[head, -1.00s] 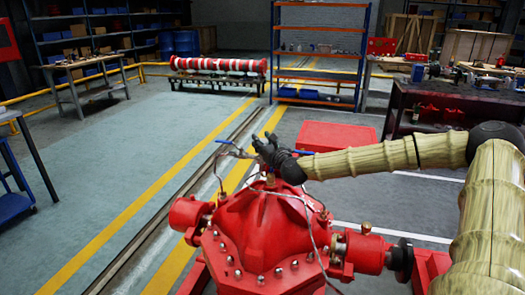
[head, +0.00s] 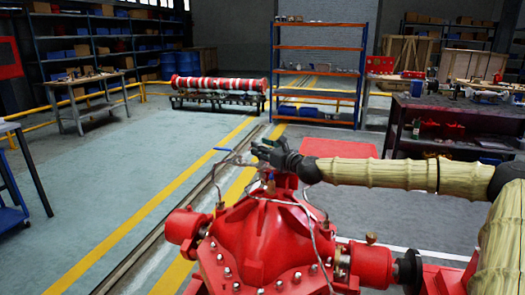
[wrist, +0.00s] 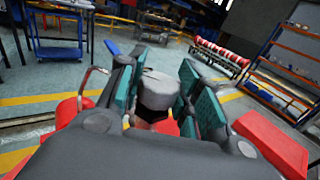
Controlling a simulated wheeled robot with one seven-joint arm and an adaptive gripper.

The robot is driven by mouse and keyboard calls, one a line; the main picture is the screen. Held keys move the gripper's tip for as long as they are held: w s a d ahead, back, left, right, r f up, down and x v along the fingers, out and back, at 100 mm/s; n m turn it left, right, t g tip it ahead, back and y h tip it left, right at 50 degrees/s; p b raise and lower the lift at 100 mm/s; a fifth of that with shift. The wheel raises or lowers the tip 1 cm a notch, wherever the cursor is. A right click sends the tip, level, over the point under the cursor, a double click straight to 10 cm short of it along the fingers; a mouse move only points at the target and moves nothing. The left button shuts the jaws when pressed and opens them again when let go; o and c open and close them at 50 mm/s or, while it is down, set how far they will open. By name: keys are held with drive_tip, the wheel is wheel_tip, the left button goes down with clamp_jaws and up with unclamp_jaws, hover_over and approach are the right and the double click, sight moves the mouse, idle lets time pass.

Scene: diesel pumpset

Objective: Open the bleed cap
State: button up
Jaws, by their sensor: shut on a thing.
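The red pump casing (head: 262,235) fills the lower middle of the head view, with a ring of bolts on its front. My gripper (head: 262,150) is above the top of the casing, with its fingers pointing left. In the wrist view, a pale grey round cap (wrist: 158,92), which I take as the bleed cap, sits between the two green-padded fingers of my gripper (wrist: 158,88). They are shut on it. A dark part shows below the cap. In the head view the fingers hide the cap. I cannot tell whether it is loose.
Thin metal pipes (head: 312,215) run over the casing close to my gripper. A blue handle (head: 222,149) stands just left of the fingers. A red block (head: 338,148) lies behind. A dark workbench (head: 455,115) is at right.

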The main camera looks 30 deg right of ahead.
drive_tip(key=o, duration=1.1)
drive_tip(key=shift+c, duration=0.2)
drive_tip(key=shift+d+r, duration=0.1)
drive_tip(key=shift+r, duration=4.9)
